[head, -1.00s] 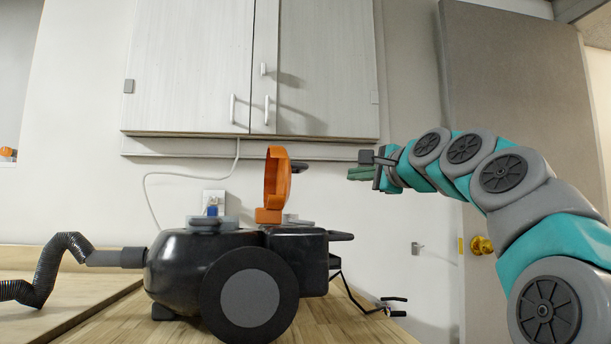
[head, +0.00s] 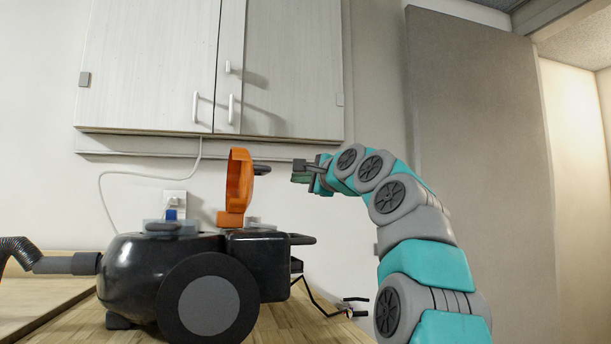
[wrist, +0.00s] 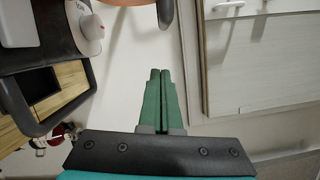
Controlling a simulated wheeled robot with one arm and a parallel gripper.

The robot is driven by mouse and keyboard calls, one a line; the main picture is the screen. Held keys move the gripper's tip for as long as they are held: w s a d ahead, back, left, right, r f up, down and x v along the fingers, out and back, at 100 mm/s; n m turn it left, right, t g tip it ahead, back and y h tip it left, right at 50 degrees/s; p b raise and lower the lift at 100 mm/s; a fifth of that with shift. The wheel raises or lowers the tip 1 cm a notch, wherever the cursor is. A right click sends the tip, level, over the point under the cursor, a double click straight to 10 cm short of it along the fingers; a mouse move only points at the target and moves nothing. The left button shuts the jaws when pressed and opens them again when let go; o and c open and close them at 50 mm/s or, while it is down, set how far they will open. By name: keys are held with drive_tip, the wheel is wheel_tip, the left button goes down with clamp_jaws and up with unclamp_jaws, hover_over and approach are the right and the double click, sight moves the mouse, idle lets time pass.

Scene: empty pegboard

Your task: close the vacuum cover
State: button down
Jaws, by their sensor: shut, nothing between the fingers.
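The black vacuum (head: 160,270) stands on a wooden surface at the lower left of the head view. Its orange cover (head: 240,182) stands upright, open, on top of the body. My gripper (head: 299,174) is to the right of the cover, at about its height, with a gap between them. In the wrist view the green fingers of my gripper (wrist: 160,78) are together with nothing between them. Part of the orange cover (wrist: 125,2) shows at the top edge there, and the dark vacuum body (wrist: 50,40) is at the upper left.
White wall cabinets (head: 215,70) hang behind and above the vacuum. A grey door (head: 480,150) stands at the right. The black hose (head: 18,250) runs off to the left. A blue plug sits in the wall outlet (head: 174,203). Open air lies around my gripper.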

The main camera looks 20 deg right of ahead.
drive_tip(key=shift+w+a+r, duration=0.15)
drive_tip(key=shift+w+a, duration=0.05)
drive_tip(key=shift+a, duration=0.55)
drive_tip(key=shift+w+a+r, duration=0.15)
drive_tip(key=shift+a, duration=0.55)
drive_tip(key=shift+w+a+r, duration=0.15)
drive_tip(key=shift+w+a, duration=0.05)
drive_tip(key=shift+a, duration=0.55)
drive_tip(key=shift+r, duration=0.1)
drive_tip(key=shift+a+r+p, duration=0.2)
drive_tip(key=shift+a+p, duration=0.1)
drive_tip(key=shift+p, duration=0.05)
